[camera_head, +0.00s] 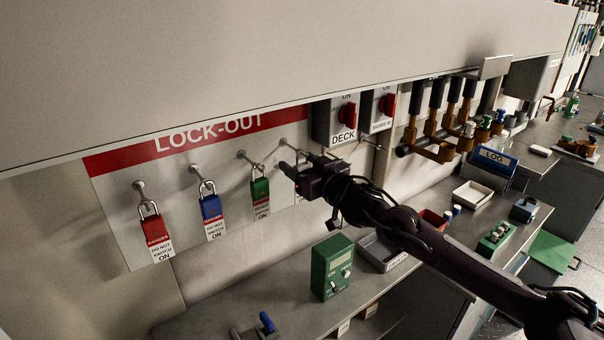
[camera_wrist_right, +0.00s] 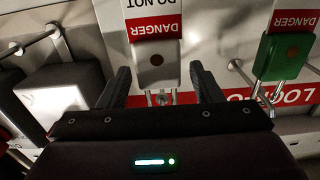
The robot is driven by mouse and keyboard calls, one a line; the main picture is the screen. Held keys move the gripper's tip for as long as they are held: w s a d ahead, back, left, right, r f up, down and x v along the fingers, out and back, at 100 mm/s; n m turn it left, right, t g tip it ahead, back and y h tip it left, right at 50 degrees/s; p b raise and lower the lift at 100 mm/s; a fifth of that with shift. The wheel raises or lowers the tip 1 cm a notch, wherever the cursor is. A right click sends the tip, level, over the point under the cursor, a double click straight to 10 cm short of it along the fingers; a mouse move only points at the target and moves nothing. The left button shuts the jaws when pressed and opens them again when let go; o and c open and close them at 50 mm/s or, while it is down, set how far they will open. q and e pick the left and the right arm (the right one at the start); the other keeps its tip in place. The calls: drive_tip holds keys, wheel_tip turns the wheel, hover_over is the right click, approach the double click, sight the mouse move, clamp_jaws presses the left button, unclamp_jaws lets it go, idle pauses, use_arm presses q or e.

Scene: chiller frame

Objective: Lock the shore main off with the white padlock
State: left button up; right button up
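The white padlock (camera_wrist_right: 153,66) hangs with a red DANGER tag between the fingers of my right gripper (camera_wrist_right: 163,88) in the right wrist view, which is upside down. The fingers are open, with a gap visible on either side of the padlock. In the head view my right gripper (camera_head: 291,172) is at the lock-out board and mostly hides this padlock. Two grey switch boxes with red handles, one marked DECK (camera_head: 344,120) and another (camera_head: 381,109) whose label I cannot read surely, are to the right. My left gripper is not in view.
The LOCK-OUT board (camera_head: 115,195) also carries red (camera_head: 155,230), blue (camera_head: 212,208) and green (camera_head: 260,190) padlocks on pegs. A large overhanging panel (camera_head: 250,60) is above. A green meter box (camera_head: 332,265) and trays stand on the bench below.

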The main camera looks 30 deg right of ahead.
drive_tip(key=c, duration=1.1)
drive_tip(key=shift+r, duration=0.15)
drive_tip(key=shift+r+b, duration=0.35)
drive_tip(key=shift+r, duration=0.15)
drive_tip(key=s+b, duration=0.1)
drive_tip(key=s, duration=0.5)
drive_tip(key=s+d+b, duration=0.1)
drive_tip(key=s, duration=0.5)
drive_tip(key=s+d+b, duration=0.1)
drive_tip(key=s, duration=0.5)
drive_tip(key=shift+d+r+b, duration=0.15)
drive_tip(key=shift+d+b, duration=0.1)
drive_tip(key=shift+b, duration=0.05)
